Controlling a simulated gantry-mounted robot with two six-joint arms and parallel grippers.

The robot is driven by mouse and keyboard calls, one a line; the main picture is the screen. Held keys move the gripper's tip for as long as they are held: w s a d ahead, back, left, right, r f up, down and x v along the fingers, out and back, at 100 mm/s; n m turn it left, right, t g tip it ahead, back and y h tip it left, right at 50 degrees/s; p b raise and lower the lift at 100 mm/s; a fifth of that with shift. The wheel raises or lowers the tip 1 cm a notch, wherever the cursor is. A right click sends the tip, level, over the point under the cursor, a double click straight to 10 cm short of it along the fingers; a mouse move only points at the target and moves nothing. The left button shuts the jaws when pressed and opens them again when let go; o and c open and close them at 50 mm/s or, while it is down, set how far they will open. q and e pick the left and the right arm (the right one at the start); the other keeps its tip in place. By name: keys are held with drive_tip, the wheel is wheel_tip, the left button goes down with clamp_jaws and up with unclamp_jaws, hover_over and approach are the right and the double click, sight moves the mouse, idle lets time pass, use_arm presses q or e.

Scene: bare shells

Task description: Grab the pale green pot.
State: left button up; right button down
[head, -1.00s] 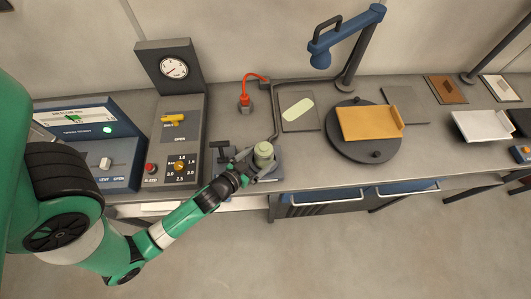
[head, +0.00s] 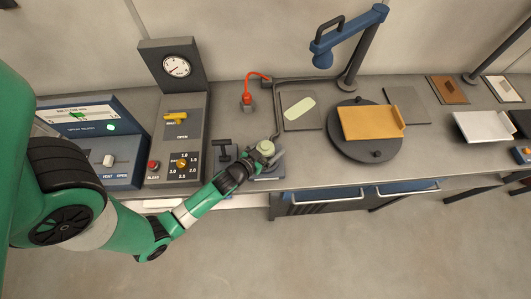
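The small pale green pot (head: 266,148) is near the front edge of the bench, by a low grey stand (head: 268,174). My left gripper (head: 265,157) reaches it from the front left, with its fingers around the pot's lower part. The fingers and wrist hide much of the pot's body. I cannot tell whether the fingers are touching the pot, or whether the pot rests on the stand. My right gripper is not in view.
Left of the pot stand a dark T-handle (head: 223,150) and a gauge console (head: 177,120). Behind it are a red hooked fitting (head: 248,98) and a grey plate with a pale green patch (head: 300,108). A round dark turntable with an orange tray (head: 370,123) stands to the right.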

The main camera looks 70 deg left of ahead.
sight(271, 143)
use_arm(q)
clamp_jaws()
drive_tip(key=shift+r, duration=0.45)
wheel_tip(271, 143, up, 2)
drive_tip(key=shift+r+p, duration=0.25)
drive_tip(key=shift+p, duration=0.8)
drive_tip(key=s+d+r, duration=0.1)
drive_tip(key=r, duration=0.1)
drive_tip(key=s+d+r, duration=0.1)
drive_tip(key=d, duration=0.1)
drive_tip(key=d+r, duration=0.1)
drive_tip(key=r, duration=0.1)
drive_tip(key=shift+s+d+r, duration=0.25)
drive_tip(key=shift+s+r, duration=0.1)
drive_tip(key=shift+s, duration=0.05)
drive_tip(key=s+d+r+p, duration=0.1)
drive_tip(key=s+d+r, duration=0.3)
drive_tip(key=d, duration=0.3)
drive_tip(key=shift+s+p, duration=0.4)
drive_tip(key=shift+s, duration=0.15)
